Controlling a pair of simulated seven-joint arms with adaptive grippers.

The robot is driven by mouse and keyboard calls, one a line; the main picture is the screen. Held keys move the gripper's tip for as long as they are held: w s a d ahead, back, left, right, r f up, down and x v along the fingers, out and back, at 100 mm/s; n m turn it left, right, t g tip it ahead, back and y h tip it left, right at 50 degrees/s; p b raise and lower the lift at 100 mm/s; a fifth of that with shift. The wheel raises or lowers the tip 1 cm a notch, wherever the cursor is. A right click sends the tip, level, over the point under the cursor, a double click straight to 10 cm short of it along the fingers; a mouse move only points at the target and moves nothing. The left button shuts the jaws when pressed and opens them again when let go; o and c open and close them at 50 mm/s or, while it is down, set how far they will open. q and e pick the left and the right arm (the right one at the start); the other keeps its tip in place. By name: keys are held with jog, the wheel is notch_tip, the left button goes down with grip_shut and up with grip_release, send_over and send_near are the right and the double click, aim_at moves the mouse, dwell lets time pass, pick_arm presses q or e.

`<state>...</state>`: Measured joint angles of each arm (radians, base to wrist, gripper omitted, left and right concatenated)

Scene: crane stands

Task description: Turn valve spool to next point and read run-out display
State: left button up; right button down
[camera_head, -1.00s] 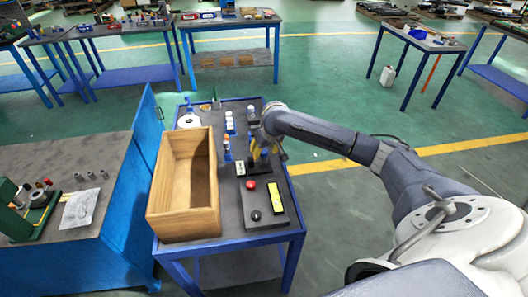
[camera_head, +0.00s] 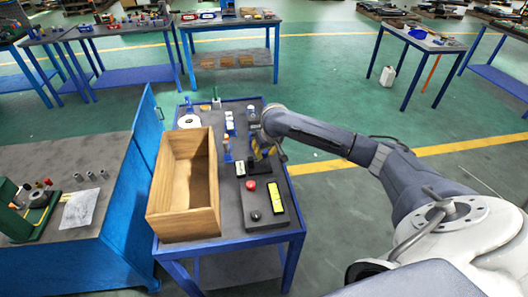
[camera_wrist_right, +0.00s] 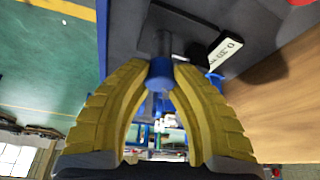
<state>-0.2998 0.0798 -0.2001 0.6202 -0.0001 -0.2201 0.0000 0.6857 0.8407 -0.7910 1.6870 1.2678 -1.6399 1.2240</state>
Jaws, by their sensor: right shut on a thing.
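My right gripper (camera_head: 262,153) is over the blue bench. In the wrist view its yellow fingers (camera_wrist_right: 160,85) are shut on a blue cylindrical end, which I take to be the valve spool (camera_wrist_right: 160,72). The spool's grey part runs from it toward a dark block. Beside it is a small display (camera_wrist_right: 225,51) with a white face and dark characters, too small and tilted to read surely. It also shows in the head view (camera_head: 240,168). The gripper and arm hide most of the spool in the head view. My left gripper is not in view.
A wooden open box (camera_head: 186,226) fills the bench's left side. A dark panel with a red button (camera_head: 251,185) and a black knob (camera_head: 256,215) lies in front of my right gripper. A blue post (camera_head: 227,154) stands left of the gripper; small parts lie behind.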

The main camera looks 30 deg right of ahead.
jog(key=shift+d+r, duration=0.1)
dwell(0.4)
jog(key=shift+n+y, duration=0.5)
jog(key=shift+n, duration=0.7)
jog(key=n+y, duration=0.1)
jog(key=n, duration=0.2)
jog(key=shift+w+n, duration=0.1)
jog(key=shift+n, duration=0.2)
jog(key=n+y, duration=0.1)
jog(key=n, duration=0.2)
jog(key=n+g+y, duration=0.1)
jog(key=n, duration=0.2)
jog(key=shift+r+g, duration=0.1)
jog(key=shift+g, duration=0.2)
jog(key=n, duration=0.2)
jog(key=n+g, duration=0.1)
jog(key=n, duration=0.1)
jog(key=n+g+y, duration=0.1)
jog(key=n, duration=0.1)
jog(key=shift+a+n, duration=0.25)
jog(key=shift+n, duration=0.05)
jog(key=n+g, duration=0.2)
jog(key=n, duration=0.2)
jog(key=shift+n, duration=0.3)
jog(key=shift+a, duration=0.1)
jog(key=shift+f+n+g, duration=0.25)
jog(key=shift+n+g, duration=0.05)
jog(key=shift+n, duration=0.1)
